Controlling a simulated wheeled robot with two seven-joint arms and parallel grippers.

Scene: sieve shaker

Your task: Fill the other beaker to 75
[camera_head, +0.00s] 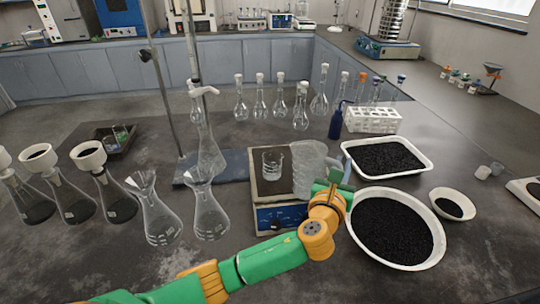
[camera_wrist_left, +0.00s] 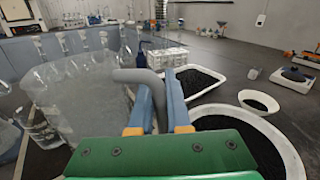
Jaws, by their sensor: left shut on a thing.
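My right gripper is not in view.
A white tray (camera_head: 428,170) and a wide white bowl (camera_head: 435,254) of black granules lie to the right. Erlenmeyer flasks (camera_head: 211,222) stand to the left, and a filter flask (camera_head: 209,160) by a stand is close behind. Several volumetric flasks (camera_head: 260,108) stand farther back.

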